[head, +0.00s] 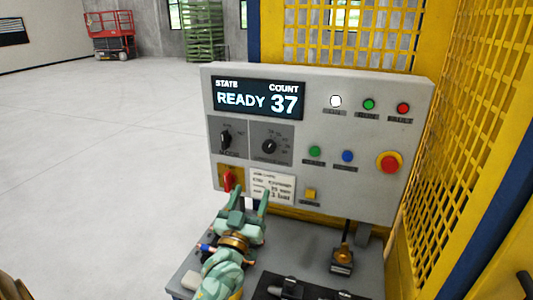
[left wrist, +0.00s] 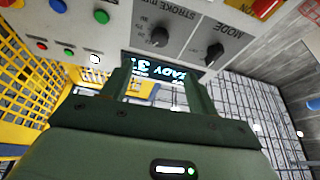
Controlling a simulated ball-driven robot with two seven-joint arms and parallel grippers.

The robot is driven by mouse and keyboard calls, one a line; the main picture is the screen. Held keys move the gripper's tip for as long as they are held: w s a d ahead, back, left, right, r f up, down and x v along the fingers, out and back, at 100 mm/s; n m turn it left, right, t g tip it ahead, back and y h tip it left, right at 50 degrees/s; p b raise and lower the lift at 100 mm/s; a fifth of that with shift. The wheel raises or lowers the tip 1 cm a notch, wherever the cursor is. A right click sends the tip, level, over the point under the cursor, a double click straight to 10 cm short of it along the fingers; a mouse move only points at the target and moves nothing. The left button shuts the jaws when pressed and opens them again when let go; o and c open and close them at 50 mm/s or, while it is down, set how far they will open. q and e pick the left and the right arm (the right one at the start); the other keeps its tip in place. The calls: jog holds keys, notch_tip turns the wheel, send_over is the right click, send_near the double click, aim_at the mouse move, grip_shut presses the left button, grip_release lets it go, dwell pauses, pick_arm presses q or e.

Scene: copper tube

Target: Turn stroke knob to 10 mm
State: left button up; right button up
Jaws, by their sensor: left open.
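The stroke knob (head: 269,147) is a black rotary knob on a dark square plate in the middle of the grey control panel (head: 310,85). It shows in the left wrist view (left wrist: 158,37), where the panel appears upside down with the "STROKE" lettering beside it. Its scale numbers are too small to read surely. My left gripper (head: 251,198) is open and empty, below the knob and in front of the panel's lower part. In the left wrist view its fingers (left wrist: 158,72) point toward the panel, apart from the knob. My right gripper is not in view.
The black mode knob (head: 225,139) sits left of the stroke knob, above a red handle (head: 228,181). The display (head: 257,99) reads READY, 37. Push buttons and a red emergency stop (head: 389,163) are at right. Yellow mesh guarding (head: 480,110) closes the right side.

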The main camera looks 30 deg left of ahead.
aim_at(268, 149)
pick_arm(q)
jog(key=x, duration=1.5)
jog(key=shift+p, duration=0.3)
jog(key=c, duration=1)
